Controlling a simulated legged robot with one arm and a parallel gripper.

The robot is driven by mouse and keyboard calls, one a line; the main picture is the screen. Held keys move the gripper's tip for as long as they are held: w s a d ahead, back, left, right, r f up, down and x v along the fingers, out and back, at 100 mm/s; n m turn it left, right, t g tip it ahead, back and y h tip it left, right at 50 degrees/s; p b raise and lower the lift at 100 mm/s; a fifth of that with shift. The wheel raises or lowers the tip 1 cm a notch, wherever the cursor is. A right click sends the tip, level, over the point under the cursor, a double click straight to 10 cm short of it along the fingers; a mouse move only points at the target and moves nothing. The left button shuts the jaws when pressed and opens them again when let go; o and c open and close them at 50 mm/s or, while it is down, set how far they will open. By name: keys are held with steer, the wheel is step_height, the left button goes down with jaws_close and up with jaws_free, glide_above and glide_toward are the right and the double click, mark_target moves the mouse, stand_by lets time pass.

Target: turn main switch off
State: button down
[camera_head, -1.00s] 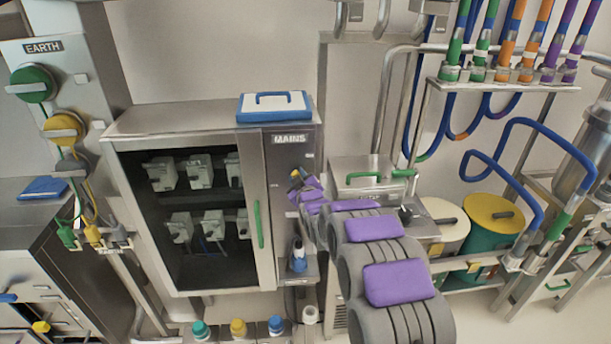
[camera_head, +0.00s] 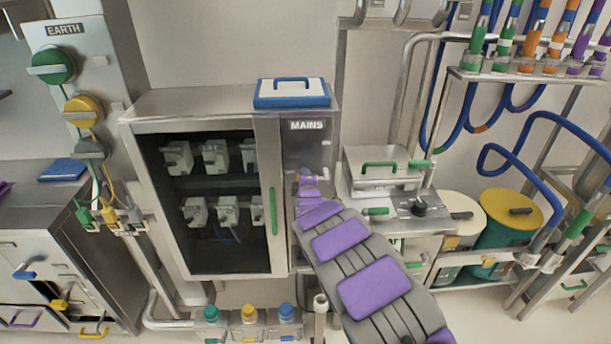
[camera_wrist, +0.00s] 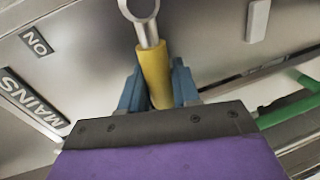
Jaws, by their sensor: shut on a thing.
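The main switch handle (camera_wrist: 154,75) is a yellow grip on a grey metal shaft with a ring end, in the wrist view. My gripper (camera_wrist: 158,82) has its two blue fingers on either side of this yellow grip and is shut on it. An ON label (camera_wrist: 37,43) and the MAINS label (camera_wrist: 32,100) lie to the left on the metal panel. In the head view the MAINS panel (camera_head: 293,150) is right of the cabinet's glass door. My purple and grey arm reaches up to it and hides the fingers and the switch there.
The cabinet (camera_head: 150,215) has a green door handle (camera_head: 273,210). A blue and white case (camera_head: 291,100) lies on top. A metal box with a green handle (camera_head: 380,165) stands right of my arm. Bottles with coloured caps (camera_head: 248,320) stand below.

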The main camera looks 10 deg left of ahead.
steer(key=shift+s+a+f+n, duration=0.15)
steer(key=shift+a+f+n, duration=0.05)
steer(key=shift+f+n, duration=0.4)
steer(key=shift+f, duration=0.1)
steer(key=c, duration=1.1)
jaws_free()
steer(key=shift+o, duration=0.7)
steer(key=shift+a, duration=0.2)
steer(key=shift+s+d+r+p, duration=0.2)
steer(key=shift+s+d+p, duration=0.05)
steer(key=shift+p, duration=0.05)
steer(key=p+v, duration=0.2)
steer(key=v, duration=1.4)
steer(key=shift+s+a+p, duration=0.25)
steer(key=shift+s+p, duration=0.05)
steer(key=shift+p, duration=0.1)
